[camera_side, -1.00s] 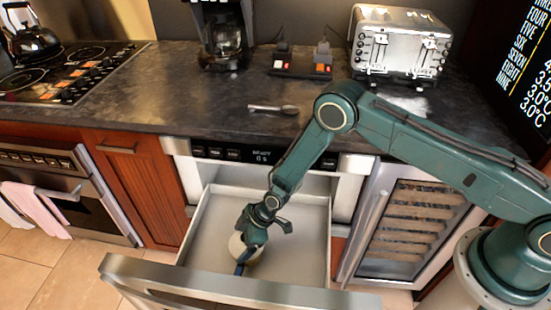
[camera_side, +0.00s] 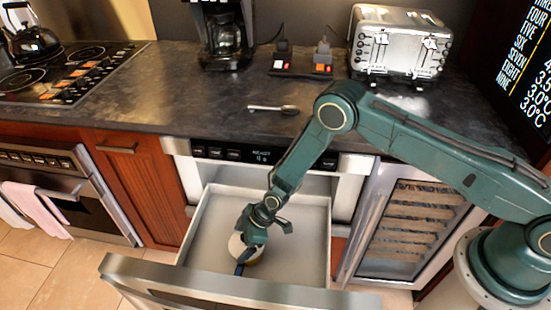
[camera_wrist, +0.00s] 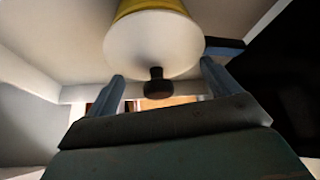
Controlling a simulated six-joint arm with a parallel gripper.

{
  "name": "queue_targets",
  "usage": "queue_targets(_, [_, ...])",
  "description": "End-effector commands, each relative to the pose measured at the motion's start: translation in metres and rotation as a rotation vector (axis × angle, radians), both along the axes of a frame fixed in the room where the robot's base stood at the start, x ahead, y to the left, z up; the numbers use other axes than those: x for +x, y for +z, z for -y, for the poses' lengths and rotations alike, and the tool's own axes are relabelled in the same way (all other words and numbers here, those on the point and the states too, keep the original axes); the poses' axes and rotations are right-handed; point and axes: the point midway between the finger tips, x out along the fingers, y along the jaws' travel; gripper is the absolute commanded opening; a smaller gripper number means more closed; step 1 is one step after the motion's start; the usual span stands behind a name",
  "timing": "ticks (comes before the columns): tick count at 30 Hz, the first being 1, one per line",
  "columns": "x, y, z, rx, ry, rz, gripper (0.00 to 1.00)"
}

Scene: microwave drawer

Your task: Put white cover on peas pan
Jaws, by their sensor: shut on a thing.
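The white cover (camera_wrist: 140,42) is round with a dark knob (camera_wrist: 157,84), and its knob side faces my wrist camera. The yellow side of the pan (camera_wrist: 150,6) shows right behind the cover, which appears to lie over it. A dark blue handle (camera_wrist: 228,46) sticks out at the right. The peas are hidden. My gripper (camera_wrist: 162,68) has one finger at each side of the cover and is shut on it; the exact contact is hard to see. In the side view, my gripper (camera_side: 251,237) points down into the open drawer, over the partly hidden pale cover (camera_side: 236,248).
The microwave drawer (camera_side: 321,233) is pulled open, with walls around my gripper and bare floor at its right. Its metal front (camera_side: 230,289) stands nearest. A spoon (camera_side: 272,109) lies on the dark counter (camera_side: 200,110). A toaster (camera_side: 400,42) and coffee maker stand behind.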

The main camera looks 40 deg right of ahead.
Motion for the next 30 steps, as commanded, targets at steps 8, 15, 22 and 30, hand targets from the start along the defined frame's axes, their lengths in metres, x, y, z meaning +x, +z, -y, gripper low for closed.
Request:
queue_targets(8, [0.0000,-0.0006,0.0000,0.000,0.000,0.000,0.64])
queue_targets(15, [-0.0001,-0.0037,0.0000,0.000,0.000,0.000,0.64])
queue_targets(22, [-0.0001,-0.0060,0.0000,0.000,0.000,0.000,0.64])
queue_targets(30, [0.0001,-0.0060,-0.0001,0.000,0.000,0.000,0.63])
